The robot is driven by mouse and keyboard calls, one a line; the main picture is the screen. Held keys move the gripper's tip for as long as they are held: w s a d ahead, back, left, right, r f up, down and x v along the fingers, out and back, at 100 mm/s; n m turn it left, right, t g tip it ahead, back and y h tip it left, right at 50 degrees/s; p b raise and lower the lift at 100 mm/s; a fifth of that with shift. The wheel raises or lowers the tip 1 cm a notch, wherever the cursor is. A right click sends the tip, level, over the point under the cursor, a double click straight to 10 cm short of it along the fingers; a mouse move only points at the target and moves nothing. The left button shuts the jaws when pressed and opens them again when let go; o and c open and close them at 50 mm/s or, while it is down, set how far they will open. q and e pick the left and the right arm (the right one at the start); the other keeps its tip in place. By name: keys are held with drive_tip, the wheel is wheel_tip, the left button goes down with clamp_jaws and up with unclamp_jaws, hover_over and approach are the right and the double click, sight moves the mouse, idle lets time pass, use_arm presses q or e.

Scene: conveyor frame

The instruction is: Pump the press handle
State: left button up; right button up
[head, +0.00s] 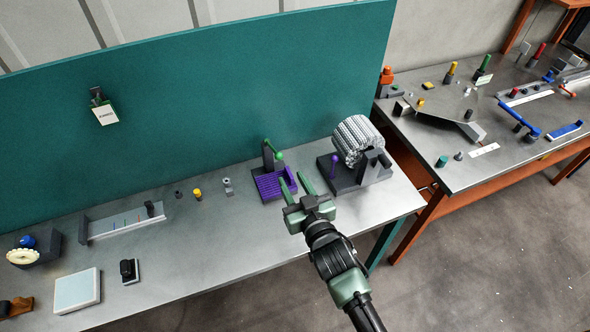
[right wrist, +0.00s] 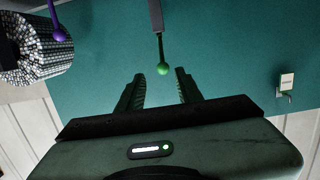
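The press has a purple base (head: 268,186), a dark upright post and a green handle with a ball knob (head: 279,155). It stands on the grey bench near its right half. My right gripper (head: 292,178) is open and empty, its two green fingers pointing at the press from the front right. In the right wrist view the green ball knob (right wrist: 163,69) appears between and just beyond the open fingertips (right wrist: 160,78), apart from both. The handle's rod runs up from the knob in that view. My left gripper is not in view.
A ribbed grey drum (head: 357,139) on a dark stand with a purple-knobbed lever (head: 334,165) stands right of the press. A small yellow knob (head: 197,194) and a slide fixture (head: 124,222) lie left. A teal panel (head: 200,100) backs the bench. The bench front has free room.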

sight(280, 159)
drive_tip(key=r+b+x, duration=0.1)
drive_tip(key=b+x, duration=0.3)
drive_tip(key=x, duration=0.3)
drive_tip(key=shift+w+a+f+b, duration=0.2)
drive_tip(key=shift+w+a+b, duration=0.1)
drive_tip(key=shift+w, duration=0.05)
drive_tip(key=shift+w+a+r, duration=0.1)
drive_tip(key=shift+w, duration=0.2)
drive_tip(key=shift+c, duration=0.8)
clamp_jaws()
